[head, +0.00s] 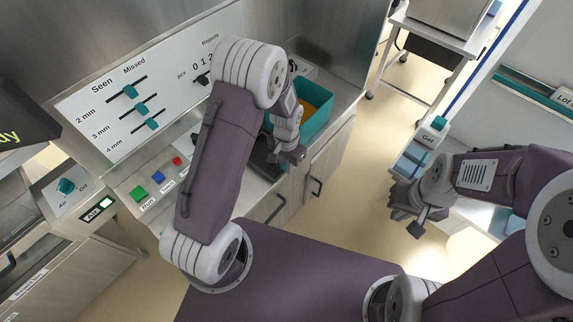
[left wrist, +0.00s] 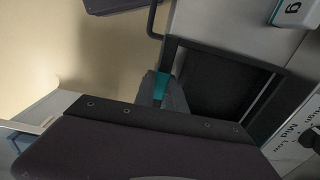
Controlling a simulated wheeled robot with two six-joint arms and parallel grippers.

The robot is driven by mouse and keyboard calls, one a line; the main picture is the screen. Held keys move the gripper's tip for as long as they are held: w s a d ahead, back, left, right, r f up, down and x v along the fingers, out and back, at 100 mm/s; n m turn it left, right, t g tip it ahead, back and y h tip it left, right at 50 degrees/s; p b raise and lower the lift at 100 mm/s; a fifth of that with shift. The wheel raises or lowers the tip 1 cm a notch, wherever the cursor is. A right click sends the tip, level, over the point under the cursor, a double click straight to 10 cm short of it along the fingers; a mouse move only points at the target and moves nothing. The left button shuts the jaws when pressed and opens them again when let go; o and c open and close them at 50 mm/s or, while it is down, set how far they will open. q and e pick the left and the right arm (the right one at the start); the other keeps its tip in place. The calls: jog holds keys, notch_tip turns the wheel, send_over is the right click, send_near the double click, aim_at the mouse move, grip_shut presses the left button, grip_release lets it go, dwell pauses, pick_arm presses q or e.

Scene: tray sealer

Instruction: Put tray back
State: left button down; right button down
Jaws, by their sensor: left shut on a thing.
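A dark rectangular tray (head: 263,158) shows at the counter front in the head view, partly behind my left arm. In the left wrist view the dark tray or its frame (left wrist: 228,82) has a raised black rim. My left gripper (head: 298,156) is at its right side in the head view. It is shut on a small teal grip (left wrist: 160,88) at the tray's edge; the fingers hide most of it, and how it joins the tray is unclear. My right gripper (head: 415,222) hangs over the floor at the right, away from the tray, and its jaw gap is unclear.
A teal bin (head: 327,118) with orange contents stands just behind my left gripper. The control panel with sliders (head: 140,108) and green, blue and red buttons (head: 158,178) lies left. Cabinet doors (head: 325,160) are below the counter. Open floor (head: 365,180) lies right.

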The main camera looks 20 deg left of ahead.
pick_arm(q)
jog(key=shift+w, duration=0.15)
jog(key=shift+f, duration=0.15)
jog(key=c, duration=1.4)
grip_release()
